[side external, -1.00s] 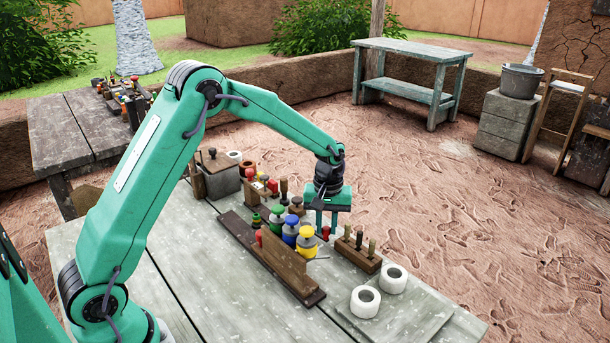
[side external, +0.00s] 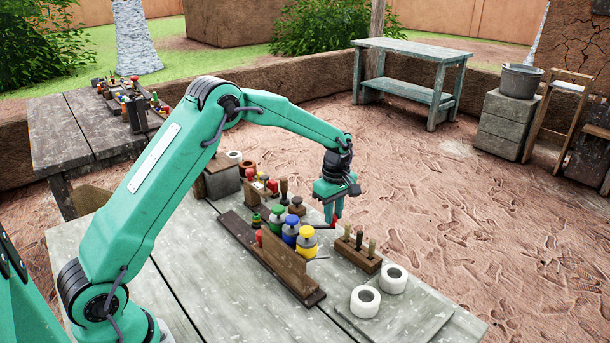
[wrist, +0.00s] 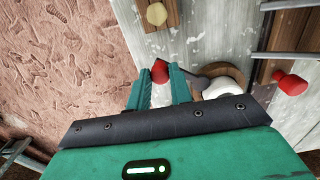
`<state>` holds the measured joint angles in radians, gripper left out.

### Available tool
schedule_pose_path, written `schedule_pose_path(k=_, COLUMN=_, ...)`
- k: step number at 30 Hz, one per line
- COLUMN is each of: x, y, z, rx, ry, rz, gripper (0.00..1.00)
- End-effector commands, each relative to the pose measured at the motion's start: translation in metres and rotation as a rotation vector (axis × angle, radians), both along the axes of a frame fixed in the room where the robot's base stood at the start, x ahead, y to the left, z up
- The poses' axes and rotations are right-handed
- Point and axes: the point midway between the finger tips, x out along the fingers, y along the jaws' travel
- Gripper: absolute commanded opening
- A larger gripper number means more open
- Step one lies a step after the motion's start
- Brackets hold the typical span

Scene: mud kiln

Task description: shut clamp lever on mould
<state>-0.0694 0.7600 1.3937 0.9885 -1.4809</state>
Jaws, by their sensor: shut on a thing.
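A red knob (wrist: 159,70) sits between the fingertips of my gripper (wrist: 158,78) in the wrist view. It seems to be the end of the clamp lever, whose dark arm (wrist: 204,81) runs right to a pale round part. In the side view my gripper (side external: 333,218) is tilted and shut on this red knob, just behind the yellow-topped part (side external: 307,237). The lever arm is mostly hidden there. The fixture's upright brown board (side external: 286,263) stands on a dark base board (side external: 240,226). Which part is the mould I cannot tell.
A wooden rack with several handled tools (side external: 357,250) stands close right of my gripper. Two white rings (side external: 379,290) lie in front. Blue (side external: 291,231) and green (side external: 277,217) topped parts stand left of the yellow one. The table's front left (side external: 195,275) is clear.

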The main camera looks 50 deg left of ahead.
Motion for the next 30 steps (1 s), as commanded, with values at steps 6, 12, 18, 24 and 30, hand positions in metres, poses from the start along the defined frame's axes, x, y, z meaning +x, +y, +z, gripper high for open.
schedule_pose_path(k=6, x=0.0041, y=0.0055, z=0.0014, rx=0.000, ry=-0.003, rz=0.081, gripper=0.00)
schedule_pose_path(k=12, x=0.0050, y=0.0068, z=0.0015, rx=0.000, ry=-0.003, rz=0.102, gripper=0.00)
schedule_pose_path(k=18, x=0.0053, y=0.0073, z=0.0016, rx=0.000, ry=-0.005, rz=0.103, gripper=0.00)
schedule_pose_path(k=24, x=0.0052, y=0.0071, z=0.0015, rx=0.000, ry=-0.005, rz=0.102, gripper=0.43)
schedule_pose_path(k=30, x=0.0047, y=0.0064, z=0.0007, rx=0.000, ry=-0.002, rz=0.100, gripper=0.43)
